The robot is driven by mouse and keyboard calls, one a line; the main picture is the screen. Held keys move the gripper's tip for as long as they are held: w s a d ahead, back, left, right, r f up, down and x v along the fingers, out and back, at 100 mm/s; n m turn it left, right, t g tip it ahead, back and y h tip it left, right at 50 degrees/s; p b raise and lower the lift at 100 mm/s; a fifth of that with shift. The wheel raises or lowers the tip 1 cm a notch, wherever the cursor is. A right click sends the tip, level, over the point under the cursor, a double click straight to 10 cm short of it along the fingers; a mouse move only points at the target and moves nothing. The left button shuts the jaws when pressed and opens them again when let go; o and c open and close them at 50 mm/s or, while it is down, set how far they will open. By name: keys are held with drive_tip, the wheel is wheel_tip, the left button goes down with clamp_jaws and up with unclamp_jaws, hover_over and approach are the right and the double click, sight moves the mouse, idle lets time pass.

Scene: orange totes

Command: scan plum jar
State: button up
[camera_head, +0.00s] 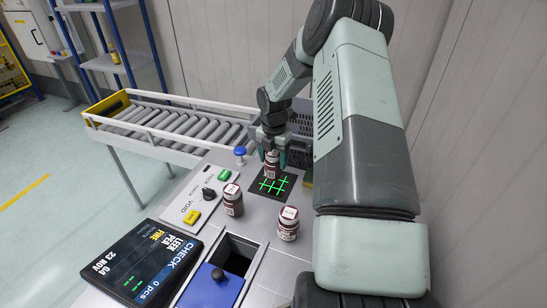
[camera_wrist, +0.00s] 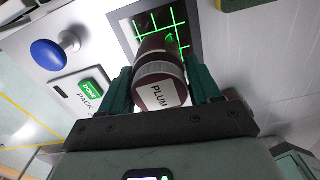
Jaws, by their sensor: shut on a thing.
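My gripper (camera_head: 272,158) is shut on the plum jar (camera_head: 271,170), a dark jar with a white label. It holds the jar above or at the dark scanner window (camera_head: 269,186) with its green grid lines; I cannot tell if it touches. In the wrist view the jar (camera_wrist: 160,85) sits between the two green fingers, its lid reading "PLUM". The scanner window (camera_wrist: 127,25) shows beyond it.
Two more dark jars stand on the counter, one left (camera_head: 233,200) and one right (camera_head: 288,224). A display (camera_head: 140,262) reads "CHECK". An open bin (camera_head: 238,255) is at the front. A roller conveyor (camera_head: 180,122) lies behind left. A blue button (camera_head: 240,151) stands near the scanner.

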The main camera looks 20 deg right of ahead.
drive_tip(key=shift+r, duration=2.25)
